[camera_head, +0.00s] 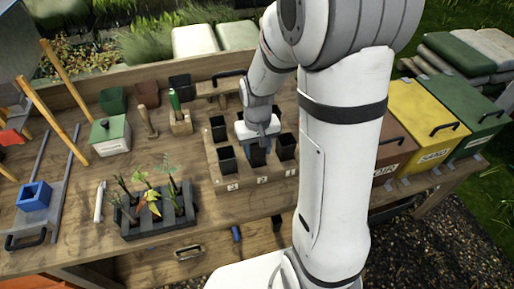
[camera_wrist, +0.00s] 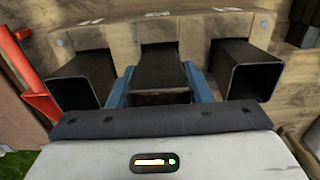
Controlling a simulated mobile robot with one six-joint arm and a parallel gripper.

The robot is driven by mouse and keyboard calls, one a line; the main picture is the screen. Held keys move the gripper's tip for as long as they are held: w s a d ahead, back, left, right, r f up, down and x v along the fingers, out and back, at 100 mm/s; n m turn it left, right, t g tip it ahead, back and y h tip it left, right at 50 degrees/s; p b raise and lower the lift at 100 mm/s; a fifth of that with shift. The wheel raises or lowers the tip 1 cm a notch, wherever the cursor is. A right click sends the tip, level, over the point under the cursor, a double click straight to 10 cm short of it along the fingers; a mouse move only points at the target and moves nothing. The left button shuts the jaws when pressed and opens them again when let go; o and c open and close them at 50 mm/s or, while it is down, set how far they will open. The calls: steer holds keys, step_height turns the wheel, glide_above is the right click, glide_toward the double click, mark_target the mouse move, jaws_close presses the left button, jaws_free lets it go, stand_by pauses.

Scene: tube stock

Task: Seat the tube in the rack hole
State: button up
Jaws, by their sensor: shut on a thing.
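My gripper (camera_head: 259,143) is over the front middle of the wooden rack (camera_head: 248,184), whose front edge carries number labels. It is shut on a dark square tube (camera_head: 258,158), between the left and right front tubes. In the wrist view, my gripper's blue fingers (camera_wrist: 160,88) clasp the sides of the black tube (camera_wrist: 165,66). The tube looks upright and in line with the middle place; its lower end and the hole are hidden, so I cannot tell how deep it sits. Other black tubes stand at left (camera_wrist: 82,78) and right (camera_wrist: 247,72).
Close neighbours are the front left tube (camera_head: 227,159) and front right tube (camera_head: 287,147). A black tray of seedlings (camera_head: 155,226) lies to the left. A wooden block with a green-handled tool (camera_head: 180,123) stands behind left. Labelled bins (camera_head: 428,118) stand at right.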

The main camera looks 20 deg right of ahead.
steer(key=shift+f+b, duration=0.55)
steer(key=shift+f, duration=0.2)
steer(key=shift+f+b, duration=0.7)
steer(key=shift+b, duration=0.05)
stand_by(1.2)
stand_by(0.5)
steer(key=o, duration=1.2)
steer(key=shift+c, duration=0.2)
steer(key=shift+r+p, duration=3.25)
steer(key=shift+r, duration=1.25)
